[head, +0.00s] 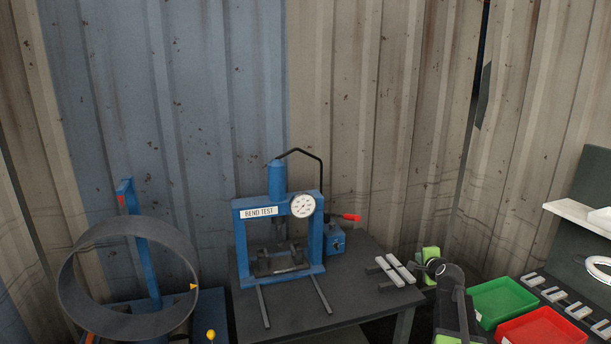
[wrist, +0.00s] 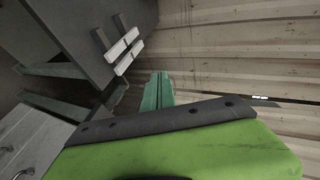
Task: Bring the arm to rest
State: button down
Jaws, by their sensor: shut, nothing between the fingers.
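My arm (head: 453,282), green and black, stands at the lower right of the head view, beside the right end of the dark bench. In the wrist view, its green body with a dark edge strip fills the bottom. The closed fingers of my gripper (wrist: 157,92) stick out past that strip, shut with nothing held. The fingertips are not clearly seen in the head view.
The dark bench (head: 350,300) bears a blue bend test press (head: 240,240) and two light bars (head: 397,269). A large grey ring (head: 68,285) stands at left. Green (head: 503,301) and red (head: 540,330) trays lie right of my arm. A corrugated wall (head: 375,130) stands behind.

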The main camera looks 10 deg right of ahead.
jog(key=a+f+n+g+y, duration=0.2)
jog(key=a+f+n, duration=0.1)
jog(key=a, duration=0.9)
jog(key=a+f+n+g+y, duration=0.1)
jog(key=a+f+n+y, duration=0.2)
jog(key=a, duration=0.9)
jog(key=s+a+f+n+g, duration=0.35)
jog(key=s+a+n, duration=0.3)
jog(key=a, duration=0.45)
jog(key=s+f+n+g+h, duration=0.1)
jog(key=s+f+n+g, duration=0.1)
jog(key=s, duration=0.7)
jog(key=s+f+n+g+h, duration=0.1)
jog(key=s+f+n+g, duration=0.2)
jog(key=s, duration=0.6)
jog(key=shift+d+f+n+g, duration=0.15)
jog(key=shift+d+n+g, duration=0.2)
jog(key=shift+n+g, duration=0.45)
jog(key=shift+d, duration=0.1)
